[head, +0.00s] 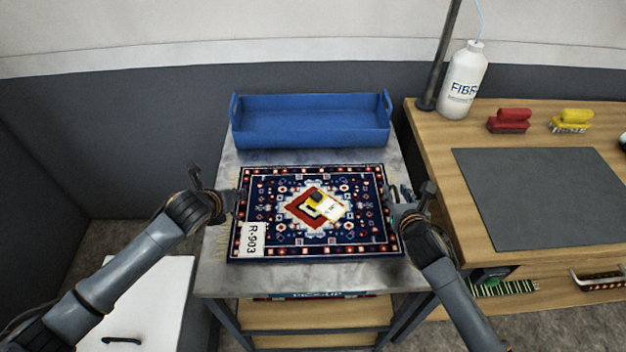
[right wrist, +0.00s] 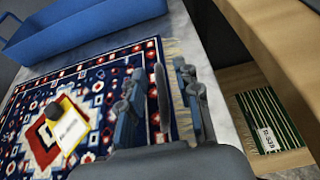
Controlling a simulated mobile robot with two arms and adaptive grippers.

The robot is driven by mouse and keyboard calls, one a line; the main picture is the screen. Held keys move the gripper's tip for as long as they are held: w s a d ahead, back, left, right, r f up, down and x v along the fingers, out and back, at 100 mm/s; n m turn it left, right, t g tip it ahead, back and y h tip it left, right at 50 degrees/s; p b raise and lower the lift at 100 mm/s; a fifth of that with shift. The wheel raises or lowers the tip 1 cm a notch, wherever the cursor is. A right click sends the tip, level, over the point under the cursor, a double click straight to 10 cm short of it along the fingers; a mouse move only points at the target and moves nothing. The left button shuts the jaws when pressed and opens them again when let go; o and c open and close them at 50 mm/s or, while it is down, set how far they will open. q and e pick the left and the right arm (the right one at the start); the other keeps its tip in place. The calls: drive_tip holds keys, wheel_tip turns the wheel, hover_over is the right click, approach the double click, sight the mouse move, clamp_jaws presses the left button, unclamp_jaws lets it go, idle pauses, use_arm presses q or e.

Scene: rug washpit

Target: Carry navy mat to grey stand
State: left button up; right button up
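The navy mat (head: 370,240), a patterned rug with a red and cream centre and a white R-903 label, lies flat on the grey metal-topped stand (head: 222,278). A white and yellow tag with a dark knob rests on its middle. My right gripper (head: 392,194) is at the mat's right edge. In the right wrist view its fingers (right wrist: 160,105) stand apart over the fringed edge of the mat (right wrist: 95,75); I cannot tell whether they touch it. My left gripper (head: 235,199) is at the mat's left edge, its fingers too small to read.
A blue tray (head: 310,137) stands behind the mat on the stand. To the right, a wooden bench (head: 440,140) holds a dark grey pad (head: 540,195), a white bottle (head: 463,80), a red brush (head: 509,120) and a yellow brush (head: 571,120). A white cabinet (head: 150,300) is front left.

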drive_tip(key=v, duration=1.2)
use_arm(q)
drive_tip(key=v, duration=1.2)
